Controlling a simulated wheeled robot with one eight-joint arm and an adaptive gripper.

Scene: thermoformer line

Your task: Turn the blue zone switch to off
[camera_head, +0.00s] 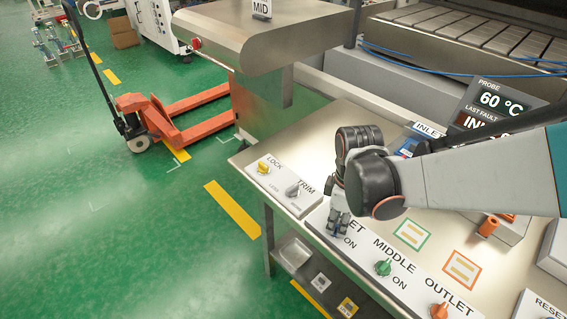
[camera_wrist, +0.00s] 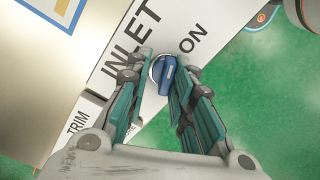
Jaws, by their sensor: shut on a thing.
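The blue zone switch (camera_wrist: 166,75) is a round knob with a raised blue grip, on the white panel between the words INLET and ON in the wrist view. My gripper (camera_wrist: 164,80) has a finger on either side of the knob and is shut on it. I cannot tell the exact setting of the knob.
A green MIDDLE knob (camera_head: 383,267) and an orange OUTLET knob (camera_head: 439,310) sit along the same panel. An orange pallet truck (camera_head: 160,115) stands on the green floor.

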